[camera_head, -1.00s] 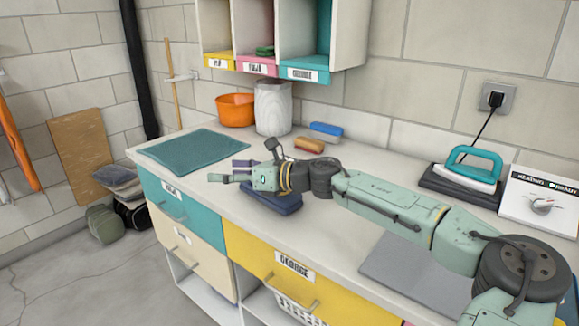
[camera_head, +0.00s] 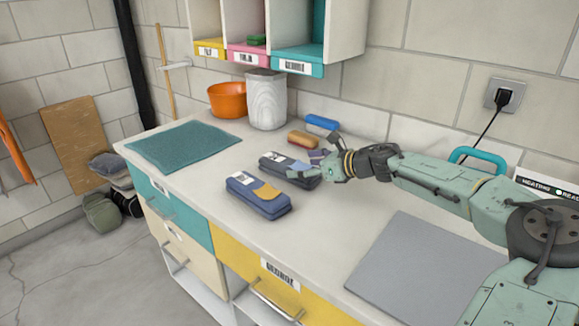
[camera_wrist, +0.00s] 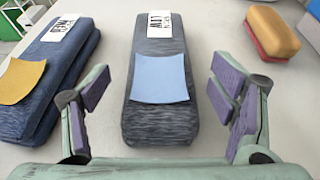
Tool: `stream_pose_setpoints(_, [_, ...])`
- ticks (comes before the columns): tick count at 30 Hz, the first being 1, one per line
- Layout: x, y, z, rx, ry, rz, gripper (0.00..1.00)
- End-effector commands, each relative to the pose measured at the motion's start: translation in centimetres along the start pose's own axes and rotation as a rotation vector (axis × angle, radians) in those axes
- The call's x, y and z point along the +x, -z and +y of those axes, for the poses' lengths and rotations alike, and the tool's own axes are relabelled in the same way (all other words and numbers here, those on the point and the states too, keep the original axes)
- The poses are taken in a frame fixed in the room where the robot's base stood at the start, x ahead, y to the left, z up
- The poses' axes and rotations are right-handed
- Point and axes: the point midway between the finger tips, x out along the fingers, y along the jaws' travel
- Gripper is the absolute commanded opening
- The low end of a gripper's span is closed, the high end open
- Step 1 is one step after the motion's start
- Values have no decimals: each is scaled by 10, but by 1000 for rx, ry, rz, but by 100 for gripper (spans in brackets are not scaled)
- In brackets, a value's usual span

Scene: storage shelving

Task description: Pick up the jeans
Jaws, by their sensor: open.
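Two folded denim-like bundles lie side by side on the counter. The dark blue one (camera_head: 262,203) has a yellow patch and a white label; it shows at left in the wrist view (camera_wrist: 52,100). The dark grey one (camera_head: 272,166) has a light blue patch and a white label; it is central in the wrist view (camera_wrist: 160,125). The label text is too small to read surely. My gripper (camera_wrist: 160,88) is open and empty, its purple-padded fingers on either side of the grey bundle's near end in the picture, with gaps. In the head view my gripper (camera_head: 312,163) partly hides that bundle's right end.
A brown-and-red block (camera_head: 304,140) and a blue one (camera_head: 322,122) lie behind. An orange bowl (camera_head: 228,99) and a pale bin (camera_head: 267,100) stand by the wall. A teal mat (camera_head: 184,146) lies left, a grey mat (camera_head: 410,262) right. Bare counter lies in front.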

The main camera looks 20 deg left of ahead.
Motion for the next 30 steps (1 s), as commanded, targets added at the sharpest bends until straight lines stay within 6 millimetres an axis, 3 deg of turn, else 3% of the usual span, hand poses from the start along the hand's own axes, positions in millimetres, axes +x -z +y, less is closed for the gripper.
stream_pose_setpoints(9, [43,-4,2,1,-3,0,78])
stream_pose_setpoints(19, [52,0,1,1,-1,0,78])
stream_pose_setpoints(30, [51,-1,1,1,-1,0,54])
